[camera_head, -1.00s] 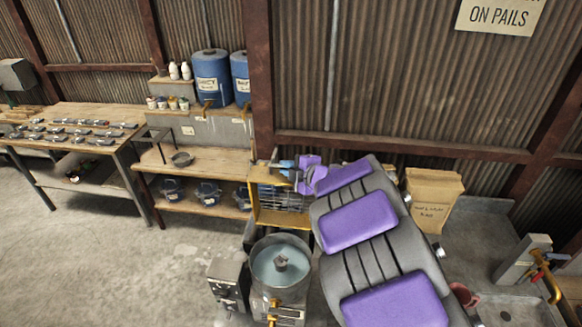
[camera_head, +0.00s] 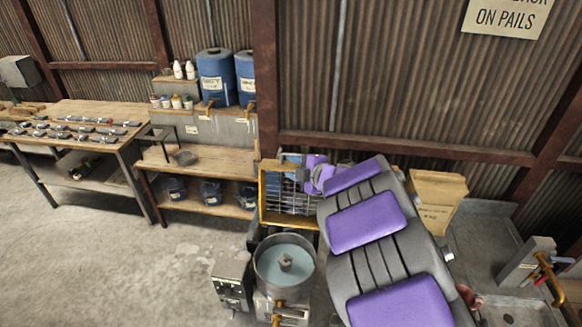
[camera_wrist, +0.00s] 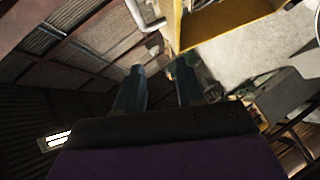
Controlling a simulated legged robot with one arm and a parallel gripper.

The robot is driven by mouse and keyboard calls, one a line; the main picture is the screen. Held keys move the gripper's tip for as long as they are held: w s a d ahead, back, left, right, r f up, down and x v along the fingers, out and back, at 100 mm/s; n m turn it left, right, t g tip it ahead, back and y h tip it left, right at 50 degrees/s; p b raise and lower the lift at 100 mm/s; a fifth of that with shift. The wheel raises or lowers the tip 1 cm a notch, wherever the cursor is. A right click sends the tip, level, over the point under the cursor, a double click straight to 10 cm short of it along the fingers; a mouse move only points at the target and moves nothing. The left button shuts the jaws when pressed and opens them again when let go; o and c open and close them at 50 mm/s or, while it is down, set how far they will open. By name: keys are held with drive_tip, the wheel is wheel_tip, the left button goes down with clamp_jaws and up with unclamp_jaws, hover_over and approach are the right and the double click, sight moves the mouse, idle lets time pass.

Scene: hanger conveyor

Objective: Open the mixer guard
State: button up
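The mixer bowl (camera_head: 285,262) stands uncovered at the bottom centre of the head view, with pale blue-grey contents and a hub in the middle. The mixer guard (camera_head: 262,200), a yellow frame with wire bars, stands raised behind the bowl. My purple and grey arm reaches in from the lower right and covers part of the guard's right side. My gripper (camera_head: 293,168) is by the guard's upper edge. In the wrist view my gripper (camera_wrist: 158,75) has its fingers apart with nothing seen between them. A yellow frame part (camera_wrist: 177,25) lies beyond and right of the fingers; contact is unclear.
A control box (camera_head: 231,281) stands left of the bowl. A wooden shelf (camera_head: 215,160) with pails below and blue drums (camera_head: 214,78) above is behind left. A paper sack (camera_head: 437,200) stands right of my arm. The floor at left is clear.

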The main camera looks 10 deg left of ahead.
drive_tip(key=b+v, duration=0.1)
drive_tip(key=v, duration=1.5)
drive_tip(key=shift+s+b, duration=0.25)
drive_tip(key=shift+b, duration=0.1)
